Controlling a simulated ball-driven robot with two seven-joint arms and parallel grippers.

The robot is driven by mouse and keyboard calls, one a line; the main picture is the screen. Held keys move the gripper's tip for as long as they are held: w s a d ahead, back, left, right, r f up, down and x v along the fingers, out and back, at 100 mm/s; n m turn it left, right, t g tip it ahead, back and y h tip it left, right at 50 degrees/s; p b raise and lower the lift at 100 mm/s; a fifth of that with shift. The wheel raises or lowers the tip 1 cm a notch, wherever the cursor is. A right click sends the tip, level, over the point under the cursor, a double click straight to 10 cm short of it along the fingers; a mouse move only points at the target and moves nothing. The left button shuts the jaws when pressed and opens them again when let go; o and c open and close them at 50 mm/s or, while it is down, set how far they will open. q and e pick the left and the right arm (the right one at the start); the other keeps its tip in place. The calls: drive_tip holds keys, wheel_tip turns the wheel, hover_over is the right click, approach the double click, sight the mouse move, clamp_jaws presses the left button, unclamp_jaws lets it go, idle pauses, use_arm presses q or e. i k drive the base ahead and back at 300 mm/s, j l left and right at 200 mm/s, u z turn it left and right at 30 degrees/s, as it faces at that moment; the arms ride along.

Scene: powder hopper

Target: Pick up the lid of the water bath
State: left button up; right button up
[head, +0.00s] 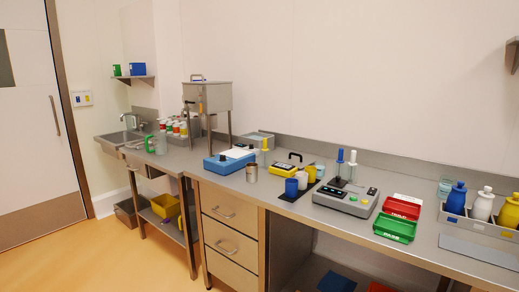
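No thing in the head view is clearly the water bath or its lid. A low blue unit (222,164) stands on the steel counter below the hopper, with a pale flat top (238,153) and a dark knob-like part. I cannot tell whether this top is a lid. Behind the cups is a yellow unit (282,170) with a black arched handle (295,156) at its back; what the handle belongs to is unclear. Neither of my grippers is in view.
A steel hopper (207,97) stands on legs at the back left. The orange floor (110,250) at left is clear.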

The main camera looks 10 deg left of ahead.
sight(296, 160)
drive_tip(key=i+j+z, duration=0.1)
drive_tip(key=z, duration=0.9)
drive_tip(key=j+z, duration=0.35)
drive_tip(key=j, duration=0.2)
drive_tip(key=j+z, duration=0.35)
drive_tip(key=j, duration=0.2)
drive_tip(key=k+j+z, duration=0.2)
drive_tip(key=j+z, duration=0.15)
drive_tip(key=j, duration=0.15)
